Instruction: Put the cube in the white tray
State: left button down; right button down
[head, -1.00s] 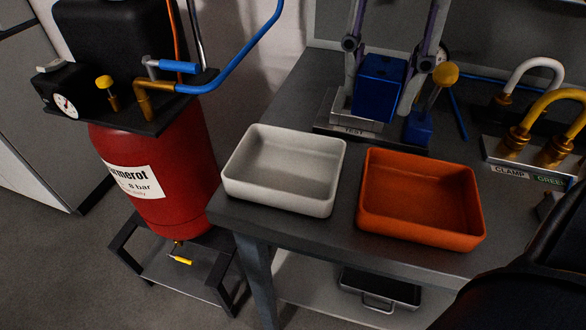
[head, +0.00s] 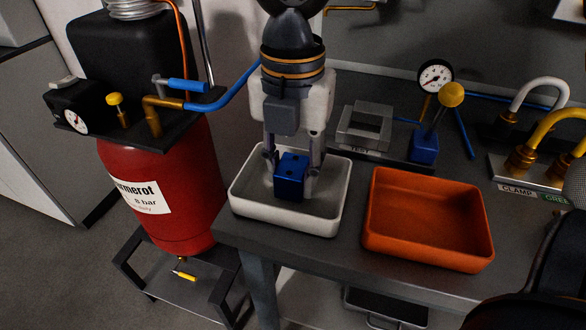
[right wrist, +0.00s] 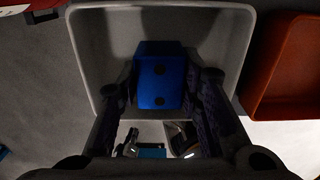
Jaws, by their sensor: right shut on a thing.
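The blue cube (head: 291,176) is between the fingers of my right gripper (head: 292,186), which is shut on it. The gripper points down over the white tray (head: 286,223), and the cube appears within the tray's walls. I cannot tell whether the cube touches the tray floor. In the right wrist view the cube (right wrist: 160,78) sits between both fingers, with the white tray (right wrist: 240,50) around it. My left gripper is not in view.
An orange tray (head: 428,250) stands to the right of the white tray. Behind are a grey test fixture (head: 362,130), a yellow-knobbed lever on a blue base (head: 425,148), and a gauge (head: 435,76). A red tank (head: 170,200) stands left of the bench.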

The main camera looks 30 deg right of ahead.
aim_at(293, 166)
jog(key=shift+f, duration=0.4)
jog(key=shift+f, duration=0.1)
jog(key=c, duration=1.1)
grip_release()
notch_tip(293, 166, up, 12)
jog(key=shift+r, duration=0.15)
